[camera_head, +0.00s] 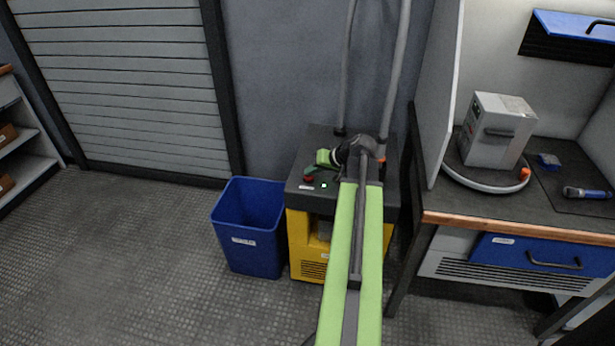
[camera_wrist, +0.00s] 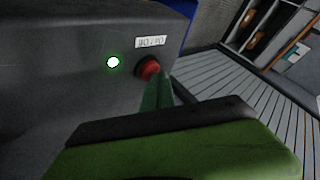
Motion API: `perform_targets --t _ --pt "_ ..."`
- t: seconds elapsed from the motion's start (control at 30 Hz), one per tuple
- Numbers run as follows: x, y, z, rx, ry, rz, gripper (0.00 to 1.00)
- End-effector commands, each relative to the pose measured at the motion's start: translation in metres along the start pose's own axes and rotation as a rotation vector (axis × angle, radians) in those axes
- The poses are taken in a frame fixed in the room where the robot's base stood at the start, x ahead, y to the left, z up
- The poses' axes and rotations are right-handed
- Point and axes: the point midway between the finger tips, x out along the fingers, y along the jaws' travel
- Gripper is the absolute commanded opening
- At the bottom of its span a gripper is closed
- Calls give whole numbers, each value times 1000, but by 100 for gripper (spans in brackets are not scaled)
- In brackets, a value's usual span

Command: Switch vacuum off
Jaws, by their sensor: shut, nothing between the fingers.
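The vacuum unit (camera_head: 309,252) is a yellow box with a dark grey top, standing against the wall. On its top a red button (camera_head: 308,179) sits beside a lit green lamp (camera_head: 323,185). In the wrist view the red button (camera_wrist: 149,68) and glowing green lamp (camera_wrist: 113,62) show on the dark panel, near an ON/OFF label (camera_wrist: 150,42). My gripper (camera_head: 311,169) is shut and empty, right by the button. In the wrist view its green fingers (camera_wrist: 154,84) reach the button's lower right edge and overlap it; I cannot tell whether they touch.
A blue bin (camera_head: 248,249) stands left of the vacuum unit. Grey hoses (camera_head: 395,75) rise behind it. At right is a workbench (camera_head: 500,219) with a grey box (camera_head: 496,130) and a side panel. Open floor (camera_head: 120,250) lies to the left.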

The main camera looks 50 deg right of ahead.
Motion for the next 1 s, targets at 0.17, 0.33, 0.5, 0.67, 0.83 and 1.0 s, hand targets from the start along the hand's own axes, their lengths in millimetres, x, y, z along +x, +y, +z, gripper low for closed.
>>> perform_targets --t 0.17,0.33,0.5,0.67,0.83,1.0 --pt "0 0 0 0 0 0 0" --pt "0 0 0 0 0 1 0" --pt "6 4 3 0 0 0 0" --pt "8 5 4 0 0 0 0" --pt "8 4 3 0 0 0 0" --pt "5 2 1 0 0 0 0"
